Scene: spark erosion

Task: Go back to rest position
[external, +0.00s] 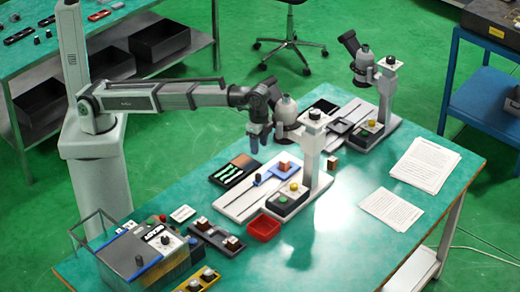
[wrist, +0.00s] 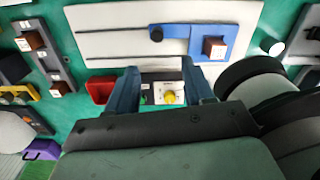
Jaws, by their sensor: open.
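My gripper (external: 259,143) hangs over the teal worktable (external: 345,235), beside the head of the nearer spark erosion station (external: 313,160). In the wrist view its two dark blue fingers (wrist: 160,75) stand apart with nothing held between them. Below and between them shows a panel with a yellow knob (wrist: 168,97) and a green button. Ahead of the fingers lies a white base plate (wrist: 120,45) with a blue fixture (wrist: 237,32). A brown block (wrist: 213,48) with a pale top sits on the fixture.
A red tray (external: 264,227) stands in front of the station. A second station (external: 375,90) is behind right. Dark holders with blocks (external: 216,236) and a grey control box (external: 148,250) are front left. Paper sheets (external: 425,165) lie at right. The air above the table's right side is clear.

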